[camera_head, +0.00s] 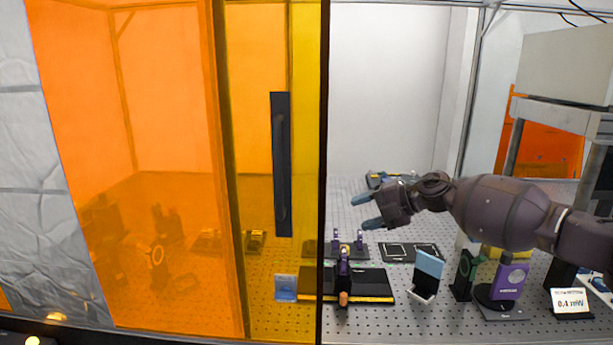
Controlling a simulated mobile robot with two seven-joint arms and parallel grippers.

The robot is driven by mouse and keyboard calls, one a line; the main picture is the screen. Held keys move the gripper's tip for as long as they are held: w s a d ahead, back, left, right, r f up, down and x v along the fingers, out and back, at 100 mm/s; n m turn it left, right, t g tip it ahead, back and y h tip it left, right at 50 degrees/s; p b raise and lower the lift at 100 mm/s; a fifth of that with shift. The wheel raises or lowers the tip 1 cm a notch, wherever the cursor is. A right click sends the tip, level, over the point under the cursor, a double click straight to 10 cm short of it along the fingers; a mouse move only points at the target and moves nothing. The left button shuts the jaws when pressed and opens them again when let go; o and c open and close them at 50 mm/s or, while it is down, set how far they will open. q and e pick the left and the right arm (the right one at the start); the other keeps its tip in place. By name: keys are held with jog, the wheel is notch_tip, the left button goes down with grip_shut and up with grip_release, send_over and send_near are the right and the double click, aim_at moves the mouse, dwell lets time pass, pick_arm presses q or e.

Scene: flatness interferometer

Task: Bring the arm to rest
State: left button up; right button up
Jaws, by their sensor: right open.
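My right arm comes in from the right of the head view, over the optical table. My right gripper (366,211) is open and empty, its two blue-grey fingertips pointing left and apart. It hangs above the back part of the perforated table (385,320), clear of the parts below. My left gripper is not in view.
Amber sliding panels (140,150) with a dark handle (282,165) cover the left half.

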jog(key=s+a+f+m+t+y, duration=0.3)
jog(key=s+a+f+m+t, duration=0.1)
jog(key=s+a+m+t, duration=0.4)
jog(key=s+d+f+m+t+h, duration=0.1)
jog(key=s+d+f+m+h, duration=0.55)
jog(key=f+m, duration=0.3)
jog(key=s+d+f+m+t+h, duration=0.2)
jog(key=s+d+f+m+h, duration=0.3)
jog(key=s+d+f+m, duration=0.4)
jog(key=s+d+f+m+g+h, duration=0.1)
jog(key=s+d+f+m+g, duration=0.1)
jog(key=s+f, duration=0.5)
jog(key=s+d+f+m+g+h, duration=0.2)
jog(key=s+d+f, duration=0.2)
jog(key=s+f, duration=0.3)
jog(key=s+b, duration=0.1)
jog(key=s, duration=0.3)
jog(key=shift+s+d+f, duration=0.15)
jog(key=shift+s+d, duration=0.2)
jog(key=shift+s, duration=0.05)
jog(key=shift+h, duration=0.25)
